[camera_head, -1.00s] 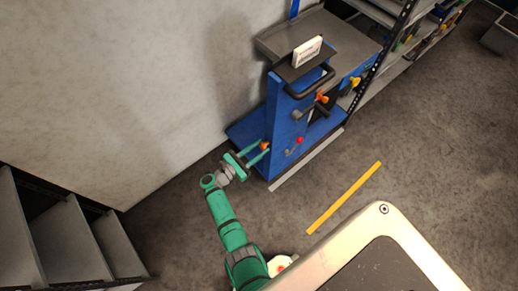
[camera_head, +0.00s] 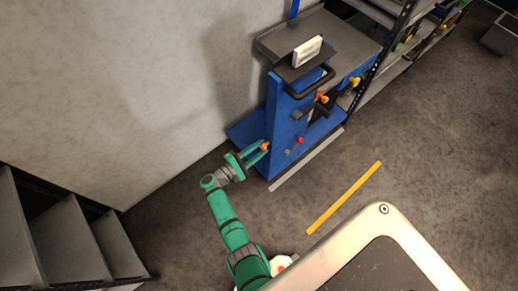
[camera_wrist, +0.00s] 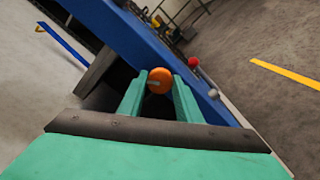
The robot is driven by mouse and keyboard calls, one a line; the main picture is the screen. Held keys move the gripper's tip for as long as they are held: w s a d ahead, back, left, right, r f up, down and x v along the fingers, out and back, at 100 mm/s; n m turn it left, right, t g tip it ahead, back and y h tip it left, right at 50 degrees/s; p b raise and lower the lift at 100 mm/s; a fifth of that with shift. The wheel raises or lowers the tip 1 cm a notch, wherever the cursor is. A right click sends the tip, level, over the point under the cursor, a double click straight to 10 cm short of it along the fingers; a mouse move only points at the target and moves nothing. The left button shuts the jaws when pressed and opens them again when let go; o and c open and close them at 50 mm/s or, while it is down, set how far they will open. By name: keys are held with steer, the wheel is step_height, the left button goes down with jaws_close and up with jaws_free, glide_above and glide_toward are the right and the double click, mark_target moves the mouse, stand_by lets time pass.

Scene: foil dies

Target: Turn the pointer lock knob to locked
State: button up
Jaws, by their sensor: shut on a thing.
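The orange knob (camera_wrist: 159,80) sits on the side of the blue machine (camera_head: 283,118), low down. It has a pale mark on its face in the wrist view. My gripper (camera_wrist: 159,88) has its two green fingers on either side of the knob, shut on it. In the head view my gripper (camera_head: 262,152) reaches the machine's lower left side, and the orange knob (camera_head: 265,146) shows at the fingertips. Which way the knob's pointer is set, and any lock labels, are too small to tell.
A red-tipped lever (camera_head: 299,140) is on the machine to the right of the knob, and an orange handle (camera_head: 322,99) is higher up. Grey shelves (camera_head: 70,240) stand at the lower left. A yellow floor strip (camera_head: 344,198) lies on open floor at right.

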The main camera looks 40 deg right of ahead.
steer(key=m, duration=0.7)
stand_by(0.6)
steer(key=o, duration=1)
steer(key=a, duration=0.7)
steer(key=s+a, duration=0.1)
steer(key=a, duration=0.2)
steer(key=shift+a, duration=0.4)
